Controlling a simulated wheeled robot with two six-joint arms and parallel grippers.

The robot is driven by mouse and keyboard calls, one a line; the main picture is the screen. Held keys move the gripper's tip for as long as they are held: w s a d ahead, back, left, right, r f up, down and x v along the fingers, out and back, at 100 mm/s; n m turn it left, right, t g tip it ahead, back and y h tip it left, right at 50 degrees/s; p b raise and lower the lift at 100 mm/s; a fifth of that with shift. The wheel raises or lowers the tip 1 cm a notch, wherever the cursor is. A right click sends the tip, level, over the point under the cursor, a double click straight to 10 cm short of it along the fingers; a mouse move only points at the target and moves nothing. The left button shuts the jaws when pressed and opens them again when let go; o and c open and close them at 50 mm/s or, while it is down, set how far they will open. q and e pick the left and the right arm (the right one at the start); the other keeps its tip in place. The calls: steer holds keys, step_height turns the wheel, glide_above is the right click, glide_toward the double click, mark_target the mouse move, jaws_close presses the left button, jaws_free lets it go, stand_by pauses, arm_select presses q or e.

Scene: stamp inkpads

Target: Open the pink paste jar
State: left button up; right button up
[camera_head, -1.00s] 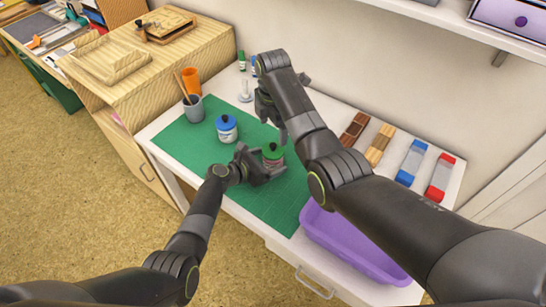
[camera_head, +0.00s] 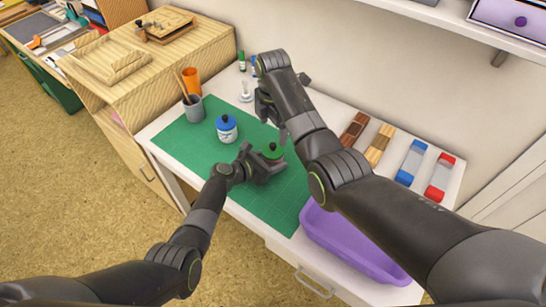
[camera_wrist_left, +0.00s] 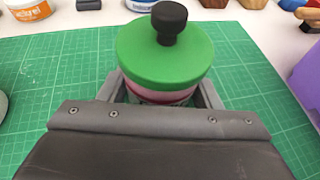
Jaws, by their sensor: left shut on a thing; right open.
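The pink paste jar (camera_head: 273,151) stands on the green cutting mat and has a green lid with a black knob. In the left wrist view the lid (camera_wrist_left: 163,55) is on, and a strip of pink shows below it. My left gripper (camera_head: 268,167) is shut on the jar body, with a finger on each side below the lid. The lower jar is hidden behind the gripper. My right gripper (camera_head: 276,118) is open and empty, above and close to the jar in the picture.
A blue-lidded jar (camera_head: 227,128) stands left of the pink jar on the mat (camera_head: 180,140). A grey cup (camera_head: 193,108) with sticks stands at the back left. A purple bin (camera_head: 350,245) sits at the front right. Several stamp blocks (camera_head: 380,145) line the right side.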

mark_target(273, 145)
arm_select(q)
steer(key=shift+c, duration=1.1)
arm_select(e)
steer(key=shift+o, duration=0.9)
step_height(273, 145, up, 4)
steer(key=n, duration=0.7)
step_height(273, 145, down, 12)
steer(key=shift+s+r, duration=0.1)
steer(key=c, duration=1.2)
steer(key=shift+r, duration=0.25)
